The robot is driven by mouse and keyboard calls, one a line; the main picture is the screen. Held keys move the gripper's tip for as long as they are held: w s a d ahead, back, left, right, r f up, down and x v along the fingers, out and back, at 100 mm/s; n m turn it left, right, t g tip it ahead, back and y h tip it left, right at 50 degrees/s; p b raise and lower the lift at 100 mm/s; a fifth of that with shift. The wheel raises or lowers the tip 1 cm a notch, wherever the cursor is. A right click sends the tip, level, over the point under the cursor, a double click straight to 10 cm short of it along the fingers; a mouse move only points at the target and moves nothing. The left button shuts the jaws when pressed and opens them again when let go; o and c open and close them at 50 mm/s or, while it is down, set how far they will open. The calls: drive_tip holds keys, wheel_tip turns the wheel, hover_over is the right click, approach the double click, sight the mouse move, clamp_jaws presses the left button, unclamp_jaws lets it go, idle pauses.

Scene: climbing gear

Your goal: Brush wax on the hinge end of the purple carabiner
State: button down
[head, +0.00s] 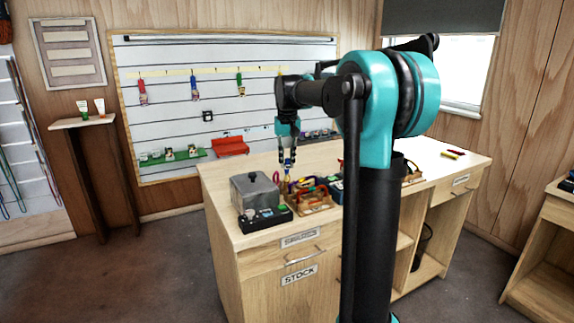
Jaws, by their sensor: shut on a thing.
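No wax or brush can be clearly picked out.
The workbench (228,178) holds a lidded grey metal box (255,192) and a black tray (265,219) of small items at the front left. Red and yellow items (452,154) lie at the right end. My arm hides the middle of the bench.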

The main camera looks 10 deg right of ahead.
drive_tip(key=shift+s+a+r, duration=0.1)
drive_tip(key=shift+r, duration=3.4)
